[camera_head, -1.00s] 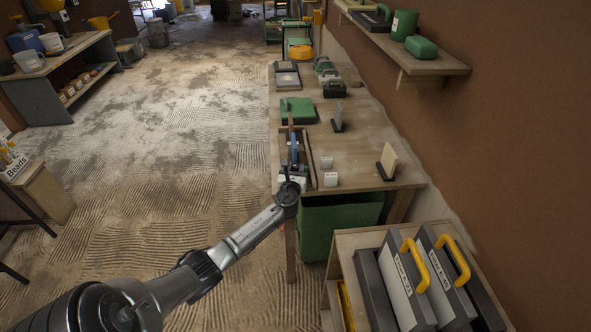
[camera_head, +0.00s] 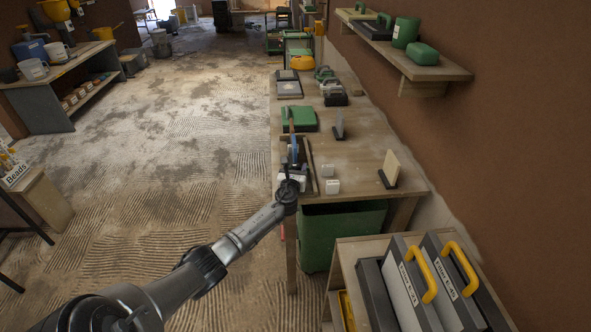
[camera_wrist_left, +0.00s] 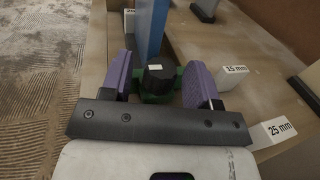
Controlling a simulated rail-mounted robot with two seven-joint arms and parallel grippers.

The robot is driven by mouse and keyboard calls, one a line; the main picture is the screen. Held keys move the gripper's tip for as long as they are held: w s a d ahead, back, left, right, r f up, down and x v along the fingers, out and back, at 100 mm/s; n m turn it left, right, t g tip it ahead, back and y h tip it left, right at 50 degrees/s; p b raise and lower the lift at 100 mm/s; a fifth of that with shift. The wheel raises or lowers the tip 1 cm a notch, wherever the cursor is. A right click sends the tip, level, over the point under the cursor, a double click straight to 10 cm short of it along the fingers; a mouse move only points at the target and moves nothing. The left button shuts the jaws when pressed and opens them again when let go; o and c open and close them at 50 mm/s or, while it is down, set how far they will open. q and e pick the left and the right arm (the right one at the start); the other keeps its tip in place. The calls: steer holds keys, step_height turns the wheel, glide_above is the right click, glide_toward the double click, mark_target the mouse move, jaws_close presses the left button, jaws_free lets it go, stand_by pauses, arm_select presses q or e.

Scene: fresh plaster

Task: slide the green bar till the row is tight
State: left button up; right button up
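My left gripper (camera_head: 289,180) is at the near end of a narrow tray (camera_head: 313,178) on the long bench. In the left wrist view, its two purple-padded fingers (camera_wrist_left: 158,85) stand apart. Between and below them is a green bar (camera_wrist_left: 153,98) with a black knob (camera_wrist_left: 159,76), with a gap on each side of the knob. Beyond it a blue piece (camera_wrist_left: 151,30) runs along the tray; it also shows in the head view (camera_head: 294,152). The green bar is hidden by my gripper in the head view. My right gripper is out of view.
White blocks stand right of the tray, marked 15 mm (camera_wrist_left: 235,72) and 25 mm (camera_wrist_left: 275,130). An upright cream panel (camera_head: 391,167) is further right. A green bin (camera_head: 335,232) is under the bench, and a rack of boards with yellow handles (camera_head: 428,283) is in front.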

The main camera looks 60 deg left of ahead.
arm_select(q)
steer(key=shift+s+d, duration=0.3)
steer(key=shift+d, duration=0.1)
steer(key=shift+p+v, duration=1.35)
steer(key=shift+v, duration=5.1)
